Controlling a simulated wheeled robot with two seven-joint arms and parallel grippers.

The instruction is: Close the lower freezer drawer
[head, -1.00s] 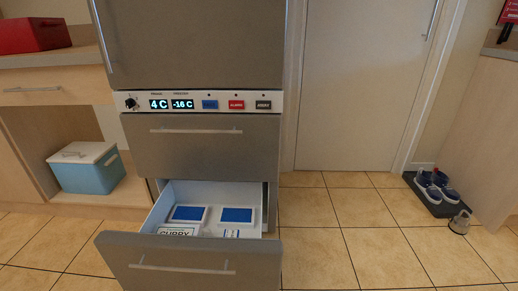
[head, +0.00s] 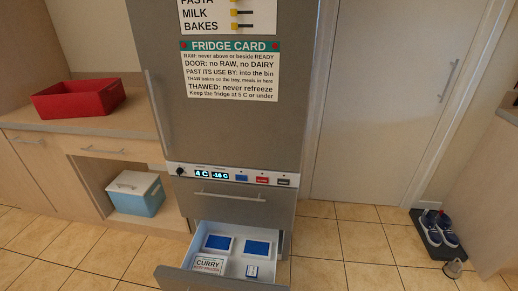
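The lower freezer drawer (head: 222,281) is pulled well out from the grey fridge-freezer. Its front is cut by the bottom edge of the head view, so its handle is hidden. Inside lie two blue-topped white boxes, one on the left (head: 218,242) and one on the right (head: 257,247), a box labelled CURRY (head: 208,265) and a small blue-and-white item (head: 252,271). The upper freezer drawer (head: 232,211) above it is shut. Neither of my grippers is in view.
A control strip (head: 230,176) reads 4 C and -16 C. A red tray (head: 80,98) stands on the left counter, with a blue box (head: 136,193) on the shelf below. The tiled floor (head: 345,250) between is clear.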

